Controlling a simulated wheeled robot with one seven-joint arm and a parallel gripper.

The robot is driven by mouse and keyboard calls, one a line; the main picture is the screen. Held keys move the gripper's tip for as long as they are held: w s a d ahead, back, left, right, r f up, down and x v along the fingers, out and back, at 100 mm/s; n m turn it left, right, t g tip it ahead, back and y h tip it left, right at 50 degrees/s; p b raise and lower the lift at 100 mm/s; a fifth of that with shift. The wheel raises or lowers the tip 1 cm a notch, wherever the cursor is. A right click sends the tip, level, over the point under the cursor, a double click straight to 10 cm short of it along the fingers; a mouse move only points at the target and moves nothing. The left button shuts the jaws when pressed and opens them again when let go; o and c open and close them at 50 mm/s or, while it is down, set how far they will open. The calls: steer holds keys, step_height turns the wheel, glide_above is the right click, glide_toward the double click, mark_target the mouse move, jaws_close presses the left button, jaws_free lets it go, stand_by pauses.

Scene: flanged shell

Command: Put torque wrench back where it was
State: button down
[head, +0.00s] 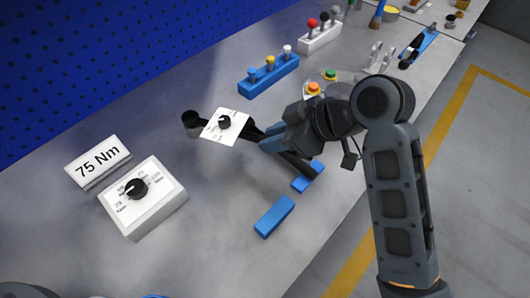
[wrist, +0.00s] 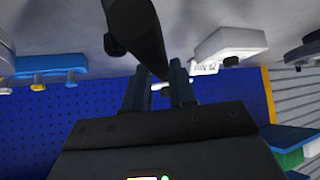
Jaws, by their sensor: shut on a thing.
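The torque wrench (head: 252,131) is a long black bar with a round dark end (head: 192,122) at the left in the head view. My gripper (head: 270,140) is shut on the bar. The bar slants down to the right, and its other end shows near a small blue block (head: 308,177). A second blue block (head: 274,215) lies nearer, bare. In the wrist view, the dark bar (wrist: 138,30) runs out from between my fingers (wrist: 160,88). I cannot tell whether the wrench touches the bench.
A white dial box (head: 150,208) and a "75 Nm" sign (head: 97,162) stand left. A blue peg rack (head: 268,77) and buttons (head: 314,88) stand behind. Bare grey bench (head: 225,245) lies in front.

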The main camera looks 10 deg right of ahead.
steer(key=shift+s+a+f+p, duration=0.1)
steer(key=shift+a+f, duration=0.25)
steer(key=shift+f, duration=0.5)
steer(key=shift+s+a+f+p, duration=0.1)
steer(key=shift+a+f, duration=0.2)
steer(key=shift+f, duration=0.6)
steer(key=shift+s+a+f+p, duration=0.1)
steer(key=shift+a+f, duration=0.25)
steer(key=shift+f, duration=0.5)
steer(key=shift+f, duration=0.15)
steer(key=c, duration=0.9)
jaws_free()
